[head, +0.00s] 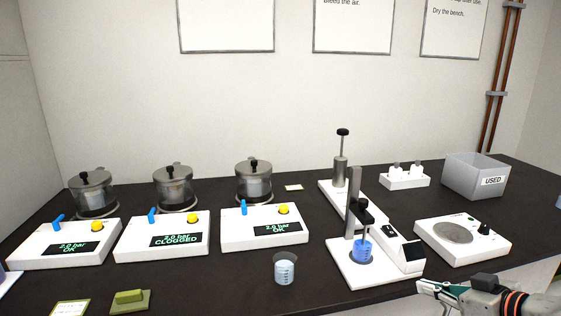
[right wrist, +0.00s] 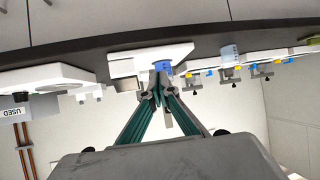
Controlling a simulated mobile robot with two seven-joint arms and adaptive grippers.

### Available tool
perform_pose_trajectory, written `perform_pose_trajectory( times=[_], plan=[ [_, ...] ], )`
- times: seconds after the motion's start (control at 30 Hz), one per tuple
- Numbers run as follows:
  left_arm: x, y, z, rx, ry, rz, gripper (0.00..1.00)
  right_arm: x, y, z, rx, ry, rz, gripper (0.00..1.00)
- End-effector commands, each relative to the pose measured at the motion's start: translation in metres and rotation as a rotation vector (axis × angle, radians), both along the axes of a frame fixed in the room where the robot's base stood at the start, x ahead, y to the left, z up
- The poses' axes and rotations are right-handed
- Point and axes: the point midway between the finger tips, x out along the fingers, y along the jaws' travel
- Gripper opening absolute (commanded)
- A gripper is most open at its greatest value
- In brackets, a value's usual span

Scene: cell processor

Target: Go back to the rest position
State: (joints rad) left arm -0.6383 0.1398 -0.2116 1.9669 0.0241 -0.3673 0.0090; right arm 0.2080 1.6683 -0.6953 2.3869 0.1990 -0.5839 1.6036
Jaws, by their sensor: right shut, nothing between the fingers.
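My right gripper (head: 432,288) is at the lower right of the head view, over the front edge of the bench near the white hotplate-like unit. Its fingers are shut with nothing between them. In the right wrist view the closed fingertips (right wrist: 158,80) point toward the stand with the small blue beaker, which appears upside down. The gripper looks apart from the bench things. My left gripper is not in view.
On the dark bench (head: 200,280) stand three pressure units (head: 165,235) with metal pots, a loose beaker (head: 285,268), a stand holding a blue-filled beaker (head: 363,250), a round-plate unit (head: 462,240) and a grey USED bin (head: 475,176). A green sponge (head: 130,297) lies at front left.

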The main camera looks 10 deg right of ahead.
Motion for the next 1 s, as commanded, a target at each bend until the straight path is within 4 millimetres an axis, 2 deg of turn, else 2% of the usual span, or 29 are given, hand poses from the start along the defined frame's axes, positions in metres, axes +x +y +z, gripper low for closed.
perform_pose_trajectory(
  times=[0.03, 0.2, 0.5, 0.77, 1.0],
  plan=[
    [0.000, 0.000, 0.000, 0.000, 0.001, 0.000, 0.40, 0.001, 0.014, -0.014, 0.014, 0.001, 0.028, 0.00],
    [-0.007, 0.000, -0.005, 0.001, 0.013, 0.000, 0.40, 0.001, 0.059, -0.059, 0.028, -0.022, 0.125, 0.00],
    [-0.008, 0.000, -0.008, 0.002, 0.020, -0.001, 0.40, -0.013, 0.121, -0.134, 0.040, -0.079, 0.190, 0.00],
    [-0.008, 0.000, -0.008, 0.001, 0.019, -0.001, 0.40, -0.044, 0.153, -0.202, 0.016, -0.090, 0.150, 0.00],
    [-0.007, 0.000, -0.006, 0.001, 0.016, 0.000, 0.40, -0.092, 0.171, -0.270, -0.045, -0.039, 0.073, 0.00]
  ],
)
